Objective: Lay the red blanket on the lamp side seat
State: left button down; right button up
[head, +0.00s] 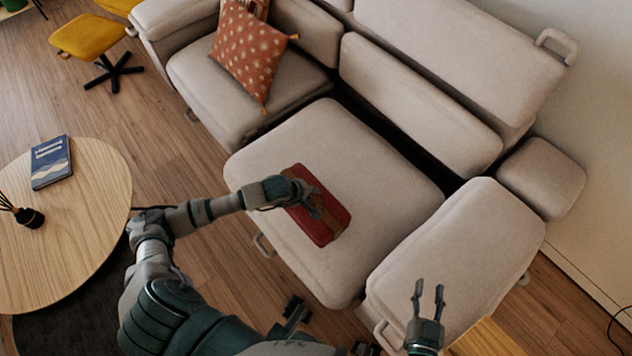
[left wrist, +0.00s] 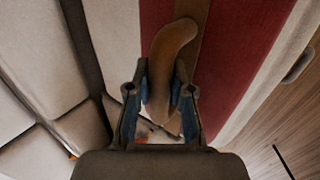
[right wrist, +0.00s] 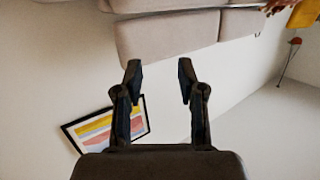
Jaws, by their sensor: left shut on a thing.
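The red blanket (head: 328,224) is a folded bundle with a brown strap. It shows over the middle seat cushion (head: 300,130) of the beige sofa; I cannot tell whether it rests on the cushion or hangs just above it. My left gripper (head: 305,191) is shut on the strap's brown loop (left wrist: 173,45), and the red cloth (left wrist: 155,12) lies beyond it in the left wrist view. My right gripper (head: 428,293) is open and empty, in front of the right-hand seat (head: 460,250). The right wrist view shows its fingers apart.
An orange patterned cushion (head: 250,52) sits on the left seat. A round wooden table (head: 75,235) with a blue book (head: 51,163) and a dark diffuser (head: 29,217) stands at left. A yellow stool (head: 88,36) is behind it. The right-hand seat is bare.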

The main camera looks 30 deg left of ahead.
aim_at(315, 183)
pick_arm(q)
jog(key=w, duration=0.1)
jog(key=w+a, duration=0.1)
jog(key=w, duration=0.1)
jog(key=w+a+b, duration=0.1)
jog(key=w, duration=0.1)
jog(key=shift+f, duration=0.35)
jog(key=shift+w+a, duration=0.25)
jog(key=shift+w, duration=0.3)
notch_tip(315, 183, down, 3)
jog(key=shift+f+b, duration=0.1)
jog(key=shift+b, duration=0.55)
jog(key=c, duration=1)
grip_release()
jog(key=shift+s+f, duration=0.1)
jog(key=shift+f, duration=0.05)
jog(key=shift+c, duration=0.2)
pick_arm(e)
notch_tip(315, 183, up, 6)
jog(key=t+y, duration=0.1)
jog(key=t, duration=0.3)
jog(key=shift+w+a+t, duration=0.15)
jog(key=shift+a+t, duration=0.25)
